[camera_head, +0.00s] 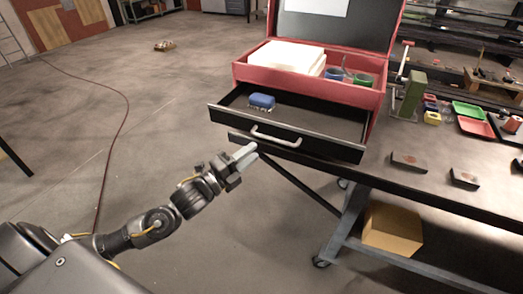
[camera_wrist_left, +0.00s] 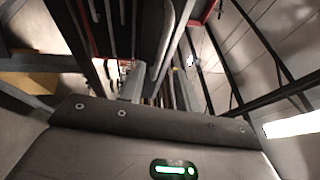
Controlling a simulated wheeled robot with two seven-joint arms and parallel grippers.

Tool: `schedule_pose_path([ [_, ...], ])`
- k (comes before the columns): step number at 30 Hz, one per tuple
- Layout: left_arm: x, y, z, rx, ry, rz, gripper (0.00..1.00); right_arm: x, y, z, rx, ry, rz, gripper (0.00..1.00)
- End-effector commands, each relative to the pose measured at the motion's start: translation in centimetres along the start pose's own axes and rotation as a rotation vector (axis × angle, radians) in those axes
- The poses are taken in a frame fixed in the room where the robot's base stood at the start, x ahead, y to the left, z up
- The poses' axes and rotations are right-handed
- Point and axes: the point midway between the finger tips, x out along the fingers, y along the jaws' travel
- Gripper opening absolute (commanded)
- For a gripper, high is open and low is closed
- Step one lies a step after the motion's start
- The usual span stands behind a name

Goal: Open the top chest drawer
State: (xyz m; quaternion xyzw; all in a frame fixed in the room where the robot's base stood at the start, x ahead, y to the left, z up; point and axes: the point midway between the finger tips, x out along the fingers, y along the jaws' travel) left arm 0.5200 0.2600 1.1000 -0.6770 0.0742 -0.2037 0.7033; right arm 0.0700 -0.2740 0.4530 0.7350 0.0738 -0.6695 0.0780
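The red chest (camera_head: 312,80) stands on the workbench with its lid up. Its top drawer (camera_head: 290,122), black with a light front edge, is pulled out and its inside shows. A blue object (camera_head: 262,101) lies in it. The pale bar handle (camera_head: 277,137) is on the drawer front. My left gripper (camera_head: 248,157) is just below and left of the handle and seems apart from it. In the left wrist view my left gripper (camera_wrist_left: 158,88) shows its two pale fingers with a gap between them, and nothing clearly held. My right gripper is not in view.
The workbench (camera_head: 450,195) carries a green post tool (camera_head: 412,95), a red tray (camera_head: 476,127), a green tray (camera_head: 468,110) and small dark blocks. A cardboard box (camera_head: 392,229) sits on its lower shelf. The floor at left is mostly clear, crossed by a red cable (camera_head: 119,130).

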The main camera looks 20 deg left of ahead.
Motion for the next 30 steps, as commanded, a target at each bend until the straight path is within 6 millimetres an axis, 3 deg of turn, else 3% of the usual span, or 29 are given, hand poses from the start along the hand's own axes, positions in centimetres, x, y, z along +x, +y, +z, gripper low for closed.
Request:
schedule_pose_path([
  [3,-2.2,0.4,-0.1,0.000,0.002,0.003,0.33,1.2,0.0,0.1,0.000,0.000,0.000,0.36],
  [9,-4.0,0.1,0.0,0.000,0.000,0.001,0.33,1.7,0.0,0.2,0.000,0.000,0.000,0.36],
  [26,-4.2,0.0,0.0,0.000,0.000,0.000,0.33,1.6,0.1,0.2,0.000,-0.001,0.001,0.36],
  [30,-4.2,0.0,0.0,-0.073,0.000,0.002,0.33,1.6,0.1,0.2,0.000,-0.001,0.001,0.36],
])
